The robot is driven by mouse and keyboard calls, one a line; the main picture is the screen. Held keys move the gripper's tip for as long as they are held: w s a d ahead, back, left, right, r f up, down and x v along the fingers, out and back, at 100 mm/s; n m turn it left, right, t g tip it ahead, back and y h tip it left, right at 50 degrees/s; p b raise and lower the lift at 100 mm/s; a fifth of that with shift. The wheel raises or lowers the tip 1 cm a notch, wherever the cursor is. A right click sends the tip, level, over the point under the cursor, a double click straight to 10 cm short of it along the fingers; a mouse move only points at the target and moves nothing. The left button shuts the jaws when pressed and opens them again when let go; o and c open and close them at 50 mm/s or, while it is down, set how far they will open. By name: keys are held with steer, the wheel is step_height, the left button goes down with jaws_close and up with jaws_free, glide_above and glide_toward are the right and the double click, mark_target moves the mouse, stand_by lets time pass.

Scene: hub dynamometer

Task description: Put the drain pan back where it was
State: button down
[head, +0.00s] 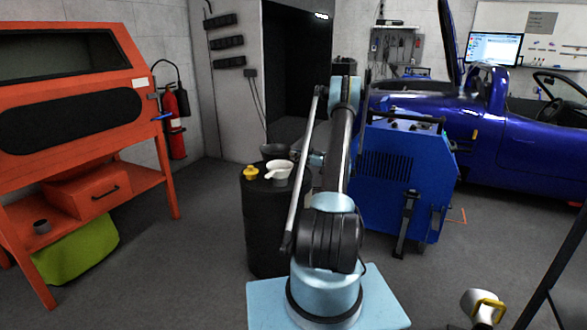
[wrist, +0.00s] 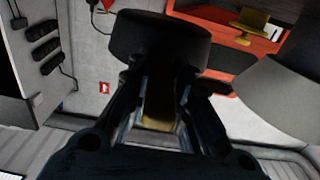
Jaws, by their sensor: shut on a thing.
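A dark, shallow round vessel, apparently the drain pan (head: 275,151), shows at the far edge of the black drum, behind a white spouted vessel. My gripper (head: 298,156) is beside its right side, partly hidden by my arm. In the wrist view a dark rounded body (wrist: 160,38), likely the same pan, lies at the tips of my gripper (wrist: 165,90), whose fingers are closed on it. The exact grip point is in shadow. I cannot tell whether the pan touches the drum.
The black drum (head: 268,225) carries the white spouted vessel (head: 279,170) and a yellow piece (head: 250,173). A blue wheeled machine (head: 405,175) stands close right of my arm. An orange cabinet (head: 75,105) is at left. Floor between cabinet and drum is clear.

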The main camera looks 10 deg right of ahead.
steer(key=shift+f, duration=2.65)
steer(key=c, duration=1.4)
jaws_free()
steer(key=shift+c, duration=0.2)
